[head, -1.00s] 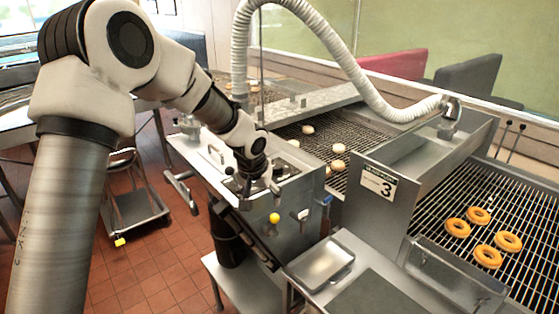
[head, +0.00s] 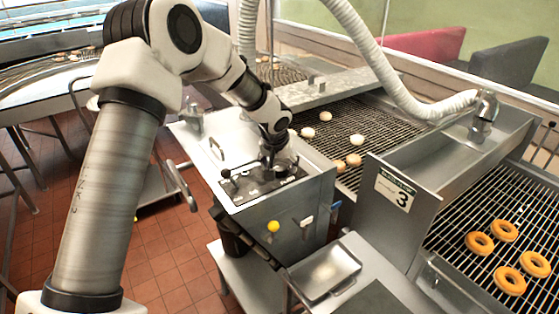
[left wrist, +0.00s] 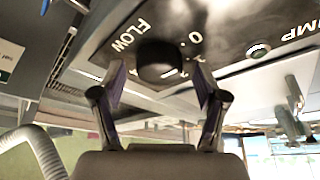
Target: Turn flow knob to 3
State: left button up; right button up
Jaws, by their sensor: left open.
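The flow knob (left wrist: 156,62) is a round dark knob beside the word FLOW on a black control panel (left wrist: 225,25) in the left wrist view. A 0 mark shows by the knob; its pointer is not clear. My left gripper (left wrist: 157,72) is open, with one finger to each side of the knob. I cannot tell whether either finger touches it. In the head view my left gripper (head: 275,166) is low over the control panel (head: 252,188) on top of the steel cabinet, and it hides the knob. My right gripper is not in view.
A small black-handled lever (head: 226,174) stands on the panel's left. A yellow knob (head: 273,226) sticks out of the cabinet front. A sign with a 3 (head: 395,190) is on the glazing unit. Doughnuts (head: 505,230) lie on the wire conveyor. A shallow tray (head: 325,270) is in front.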

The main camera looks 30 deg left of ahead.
pick_arm(q)
jog(key=shift+w+f, duration=0.2)
jog(key=shift+w, duration=0.1)
jog(key=shift+s+d+r, duration=0.1)
jog(key=shift+s+r, duration=0.15)
jog(key=shift+s, duration=0.05)
jog(key=c, duration=0.4)
jog(key=shift+s+r, duration=0.15)
jog(key=shift+s, duration=0.15)
jog(key=c, duration=0.8)
jog(key=shift+o, duration=0.2)
